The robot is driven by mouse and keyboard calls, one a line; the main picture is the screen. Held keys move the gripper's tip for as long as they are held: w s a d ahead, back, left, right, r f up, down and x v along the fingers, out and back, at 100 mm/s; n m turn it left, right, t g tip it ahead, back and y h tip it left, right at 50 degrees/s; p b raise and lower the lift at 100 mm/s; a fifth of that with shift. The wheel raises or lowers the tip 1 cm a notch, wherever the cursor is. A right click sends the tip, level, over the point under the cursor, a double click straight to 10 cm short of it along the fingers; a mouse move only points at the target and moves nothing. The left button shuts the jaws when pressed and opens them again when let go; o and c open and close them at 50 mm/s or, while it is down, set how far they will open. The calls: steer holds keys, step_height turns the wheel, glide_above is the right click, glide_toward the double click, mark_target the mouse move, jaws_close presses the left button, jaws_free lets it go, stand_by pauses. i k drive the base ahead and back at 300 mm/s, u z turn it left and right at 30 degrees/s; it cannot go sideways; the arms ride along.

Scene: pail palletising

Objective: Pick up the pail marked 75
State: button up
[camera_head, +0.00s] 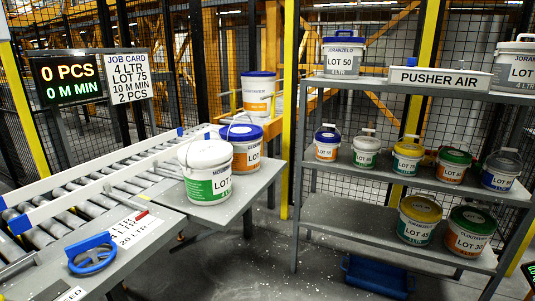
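No pail in view shows a clearly readable 75. A white-lidded pail with a green label (207,178) stands upright on the grey table (205,224) beside the conveyor; its label reads LOT, with the number turned away to the right. Just behind it stands a blue-lidded pail with an orange label (245,154), partly hidden, its number also not readable. Another blue-lidded pail with an orange label (259,98) stands farther back. The job card (129,77) reads 4 LTR, LOT 75, 10 M MIN, 2 PCS. My gripper is not in view.
A grey shelf rack (342,200) at right holds several pails, including LOT 50 (343,57) on top, and LOT 45 (419,221) and LOT 30 (469,234) low down. A roller conveyor (95,195) runs at left. A blue tray (377,276) lies on the floor.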

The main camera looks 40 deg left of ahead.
mark_target(245, 139)
steer(key=u, duration=0.35)
steer(key=i, duration=1.4)
steer(key=u, duration=1.6)
steer(key=i, duration=0.95)
steer(key=u, duration=0.7)
